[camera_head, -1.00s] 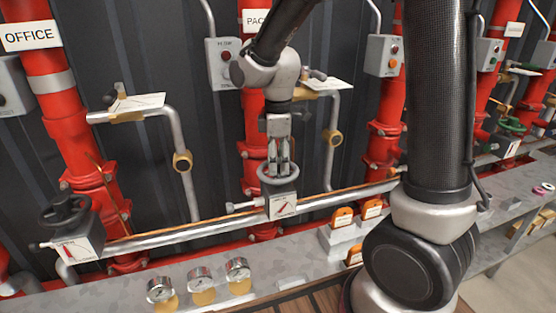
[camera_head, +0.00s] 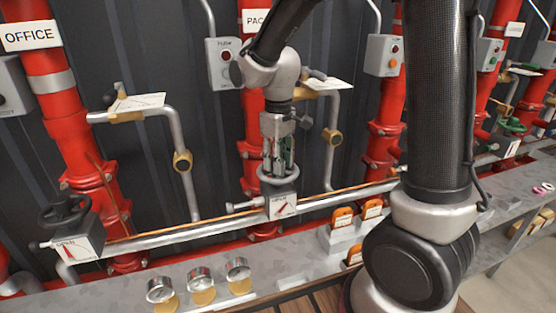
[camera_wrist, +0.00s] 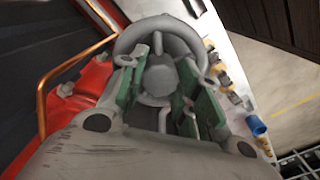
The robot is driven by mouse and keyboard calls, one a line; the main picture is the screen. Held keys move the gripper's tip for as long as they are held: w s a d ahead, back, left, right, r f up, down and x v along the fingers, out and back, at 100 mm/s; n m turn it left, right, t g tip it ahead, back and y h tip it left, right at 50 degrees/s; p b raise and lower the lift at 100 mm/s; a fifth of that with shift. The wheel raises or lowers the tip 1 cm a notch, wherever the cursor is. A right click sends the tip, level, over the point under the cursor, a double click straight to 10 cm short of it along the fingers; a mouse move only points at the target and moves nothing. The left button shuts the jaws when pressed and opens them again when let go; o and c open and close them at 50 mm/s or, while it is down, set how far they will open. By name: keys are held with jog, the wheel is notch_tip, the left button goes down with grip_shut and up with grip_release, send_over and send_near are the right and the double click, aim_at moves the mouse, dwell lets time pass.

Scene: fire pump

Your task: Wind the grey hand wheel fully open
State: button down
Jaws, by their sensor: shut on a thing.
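The grey hand wheel (camera_head: 268,181) sits on top of a white indicator box on the horizontal pipe, in the middle of the head view. The box face (camera_head: 284,206) carries a red pointer standing at a slant. My gripper (camera_head: 279,168) points down onto the wheel from above. In the wrist view the wheel (camera_wrist: 150,36) shows as a round rim with a hub, and the green-padded fingers of my gripper (camera_wrist: 158,88) are shut on it, one on each side of the hub. The fingers hide part of the rim and spokes.
A black hand wheel (camera_head: 66,212) with its own indicator box stands at the left end of the pipe. Several gauges (camera_head: 201,284) and orange-tagged padlock-like items (camera_head: 343,217) are on the ledge in front. Red risers (camera_head: 75,130) and a bent grey pipe (camera_head: 181,150) stand behind.

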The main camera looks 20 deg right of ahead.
jog(key=n, duration=0.6)
jog(key=shift+n, duration=1.1)
jog(key=n, duration=0.6)
jog(key=shift+n, duration=1)
